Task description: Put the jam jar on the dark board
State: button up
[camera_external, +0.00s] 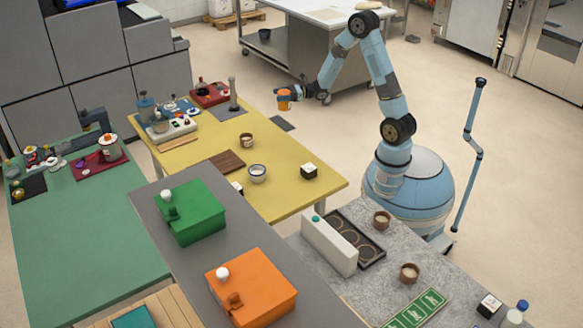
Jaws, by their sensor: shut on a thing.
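My gripper (291,97) is shut on a small orange jar (284,103), which looks like the jam jar. It holds the jar in the air, above and beyond the right edge of the yellow table as seen in the picture. The dark brown board (227,161) lies flat on the yellow table (270,195), to the lower left of my gripper. Its visible top is bare. The fingertips are small here and partly hidden by the jar.
A red box (209,95) and a grey post (234,95) stand at the far end. Bare yellow surface lies between the post and the cup.

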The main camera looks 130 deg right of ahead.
jog(key=w+a+r+n+y, duration=0.1)
jog(key=w+a+n+y, duration=0.15)
jog(key=w+a, duration=0.4)
jog(key=w+a+n+t+y, duration=0.1)
jog(key=w+a+y, duration=0.25)
jog(key=w, duration=0.55)
jog(key=w+a+r+n+y, duration=0.1)
jog(key=w+a+n+y, duration=0.15)
jog(key=w+a, duration=0.4)
jog(key=shift+y, duration=0.45)
jog(key=shift+w+d+f, duration=1.3)
jog(key=shift+w+f, duration=0.85)
jog(key=shift+w, duration=0.25)
jog(key=shift+w+d+f, duration=1.35)
jog(key=shift+w+f, duration=0.8)
jog(key=shift+w, duration=0.2)
jog(key=shift+w+d+f, duration=1.3)
jog(key=shift+w+f, duration=0.85)
jog(key=shift+w, duration=0.25)
jog(key=shift+f, duration=0.1)
jog(key=o, duration=1.4)
